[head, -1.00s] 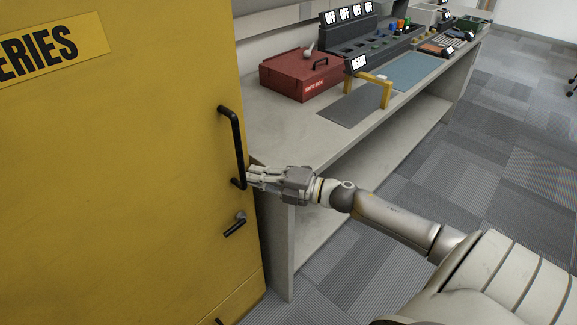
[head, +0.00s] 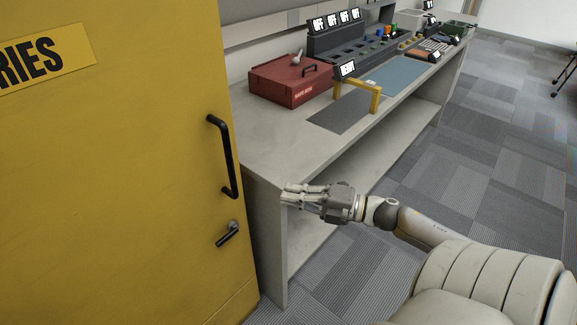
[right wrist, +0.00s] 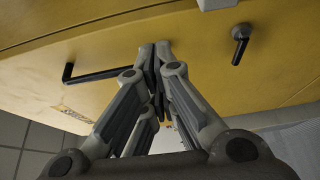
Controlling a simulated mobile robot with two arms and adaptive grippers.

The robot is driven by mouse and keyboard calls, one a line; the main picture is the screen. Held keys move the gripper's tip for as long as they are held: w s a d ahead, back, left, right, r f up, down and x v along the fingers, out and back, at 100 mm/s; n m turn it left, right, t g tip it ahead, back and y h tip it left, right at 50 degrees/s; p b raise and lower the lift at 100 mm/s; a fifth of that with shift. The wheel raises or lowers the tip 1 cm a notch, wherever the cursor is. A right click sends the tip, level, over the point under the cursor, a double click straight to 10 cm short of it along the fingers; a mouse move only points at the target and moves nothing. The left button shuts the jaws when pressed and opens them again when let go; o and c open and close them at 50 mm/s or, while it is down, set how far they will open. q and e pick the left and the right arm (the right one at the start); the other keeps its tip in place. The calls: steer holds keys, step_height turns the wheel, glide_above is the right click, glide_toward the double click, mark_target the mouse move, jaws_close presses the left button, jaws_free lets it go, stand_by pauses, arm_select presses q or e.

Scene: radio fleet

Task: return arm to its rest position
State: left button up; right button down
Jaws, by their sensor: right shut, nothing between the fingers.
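My right gripper (head: 288,195) is shut and empty in the head view, in front of the near end of the grey workbench (head: 262,150). It is to the right of the yellow cabinet's black handle (head: 222,158) and apart from it. In the right wrist view the fingertips (right wrist: 155,50) are together, with the yellow cabinet behind them. The black handle (right wrist: 95,75) shows there at left and the black lever (right wrist: 240,42) at upper right. My left gripper is not in view.
The yellow cabinet (head: 120,190) fills the left; its door looks closed. On the bench are a red box (head: 285,82), a yellow bracket (head: 360,88), a blue mat (head: 398,76) and a dark console (head: 350,42). Carpet floor (head: 470,160) is clear at right.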

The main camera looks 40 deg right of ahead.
steer(key=shift+s+d, duration=0.1)
steer(key=s+d+f+m+h+p, duration=0.1)
steer(key=d+f+m+h, duration=0.35)
steer(key=f, duration=0.45)
steer(key=s+d+f+m+h+p, duration=0.1)
steer(key=d+f+m+h, duration=0.4)
steer(key=f, duration=0.4)
steer(key=s+a+f+m+g+h+p, duration=0.1)
steer(key=s+f+m+g, duration=0.15)
steer(key=s+f, duration=0.4)
steer(key=s+a+f+m+g+h, duration=0.1)
steer(key=s+a+f+m+g, duration=0.2)
steer(key=f, duration=0.7)
steer(key=s+a+f+m+g, duration=0.2)
steer(key=s+a+f, duration=0.4)
steer(key=s, duration=0.2)
steer(key=s+a+f+m+g+y+p, duration=0.1)
steer(key=s+a+f+m+g, duration=0.1)
steer(key=s+a+f, duration=0.4)
steer(key=s+a+f+m+g+p, duration=0.1)
steer(key=s+a+f+m+g, duration=0.2)
steer(key=s+a+f, duration=0.3)
steer(key=s+a+g, duration=0.1)
steer(key=s, duration=0.4)
steer(key=shift+s+y, duration=0.35)
steer(key=shift+g, duration=0.25)
